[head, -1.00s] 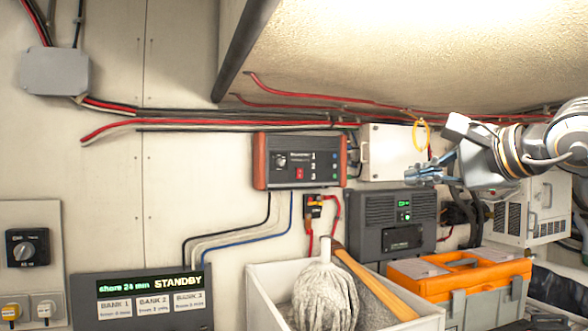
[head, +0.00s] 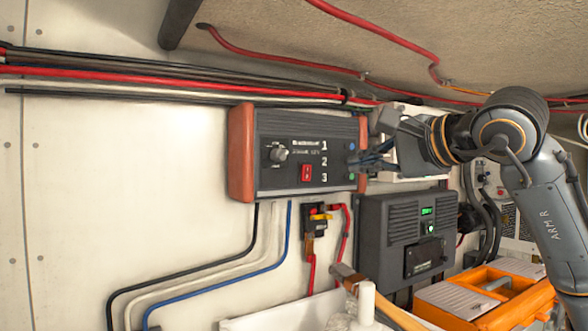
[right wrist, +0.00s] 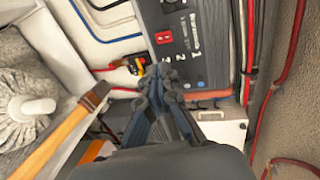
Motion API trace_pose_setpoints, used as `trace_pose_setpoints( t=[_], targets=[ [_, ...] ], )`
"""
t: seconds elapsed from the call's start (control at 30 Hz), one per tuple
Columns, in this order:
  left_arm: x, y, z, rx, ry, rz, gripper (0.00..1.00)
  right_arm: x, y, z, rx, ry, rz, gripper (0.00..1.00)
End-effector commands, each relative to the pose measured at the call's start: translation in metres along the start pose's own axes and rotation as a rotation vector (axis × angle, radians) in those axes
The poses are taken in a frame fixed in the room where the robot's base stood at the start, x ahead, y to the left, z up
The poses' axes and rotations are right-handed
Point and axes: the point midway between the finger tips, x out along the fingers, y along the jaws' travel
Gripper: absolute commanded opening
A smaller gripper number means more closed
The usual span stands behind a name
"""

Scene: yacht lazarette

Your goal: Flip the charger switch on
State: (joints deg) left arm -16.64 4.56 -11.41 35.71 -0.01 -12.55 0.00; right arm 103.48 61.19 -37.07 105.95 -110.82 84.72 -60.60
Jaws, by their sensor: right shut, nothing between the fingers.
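The charger (head: 263,125), a dark grey box with red-brown ends, is fixed to the wall. Its face has a grey knob (head: 279,154), the numbers 1, 2, 3, small lights and a red rocker switch (head: 307,172). I cannot tell the switch's position. In the right wrist view the switch (right wrist: 163,37) shows beyond the fingertips. My right gripper (head: 360,163) is shut and empty at the charger's right end, to the right of the switch and apart from it. The gripper also shows in the right wrist view (right wrist: 165,82). My left gripper is out of view.
Red and black cables (head: 170,76) run along the wall above the charger. Below are a black-and-yellow connector (head: 318,219), a grey unit with a green display (head: 385,232), a white bin (head: 280,318) with a wooden handle, and an orange toolbox (head: 490,290).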

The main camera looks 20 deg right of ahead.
Motion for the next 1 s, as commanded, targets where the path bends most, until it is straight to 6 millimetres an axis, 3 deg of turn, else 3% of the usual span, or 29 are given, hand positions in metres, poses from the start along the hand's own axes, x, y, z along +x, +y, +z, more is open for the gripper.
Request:
trace_pose_setpoints(
  t=[0.37, 0.53, 0.67, 1.0],
  targets=[
    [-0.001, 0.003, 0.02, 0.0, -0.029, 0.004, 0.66, 0.0, 0.0, 0.0, 0.001, 0.0, -0.001, 0.0],
    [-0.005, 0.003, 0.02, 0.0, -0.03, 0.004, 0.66, 0.008, -0.001, 0.0, 0.001, 0.0, 0.001, 0.0],
    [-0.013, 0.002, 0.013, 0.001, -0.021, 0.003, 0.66, 0.028, -0.002, 0.0, 0.001, -0.001, 0.004, 0.0],
    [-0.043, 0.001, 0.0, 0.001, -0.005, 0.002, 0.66, 0.1, -0.004, 0.0, 0.002, -0.001, 0.004, 0.0]
  ],
)
